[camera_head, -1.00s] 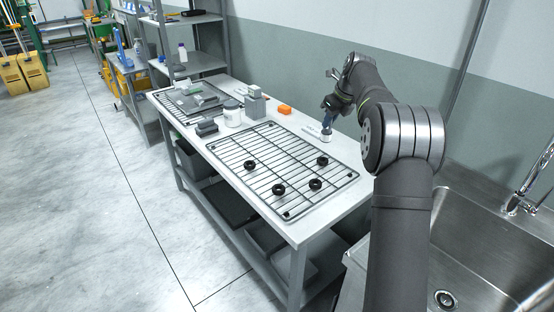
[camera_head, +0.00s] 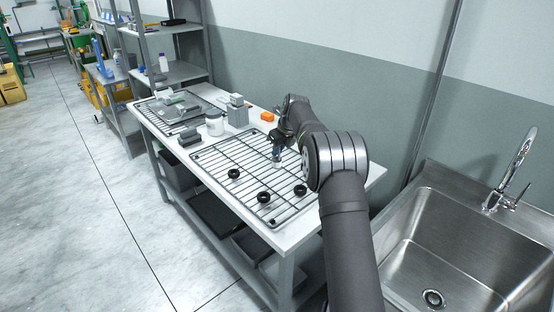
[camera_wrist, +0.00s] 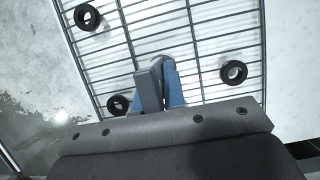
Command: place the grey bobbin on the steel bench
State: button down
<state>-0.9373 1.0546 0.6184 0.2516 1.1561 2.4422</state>
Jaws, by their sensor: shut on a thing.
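My gripper (camera_head: 277,152) is above the wire rack on the pale-topped bench (camera_head: 286,241), pointing down. In the wrist view its blue and grey fingers (camera_wrist: 160,85) are shut on a small pale grey piece (camera_wrist: 153,59), which I take for the grey bobbin. The fingers hide most of it. In the head view a small pale end shows under the fingertips, low over the rack; I cannot tell whether it touches the wires.
The wire rack (camera_head: 222,165) carries several black rings, including one at its front (camera_head: 264,196). A white jar (camera_head: 214,123), grey blocks (camera_head: 238,112) and an orange block (camera_head: 267,116) stand behind. A steel sink (camera_head: 440,240) is at the right.

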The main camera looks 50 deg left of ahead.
aim_at(277, 159)
jog(key=shift+a+f, duration=0.1)
jog(key=shift+f, duration=1.95)
jog(key=shift+f, duration=0.15)
jog(key=c, duration=1.5)
grip_release()
jog(key=v, duration=1.1)
jog(key=shift+o, duration=0.7)
jog(key=shift+r, duration=0.45)
jog(key=o, duration=0.5)
jog(key=shift+r, duration=0.2)
jog(key=shift+c, duration=0.2)
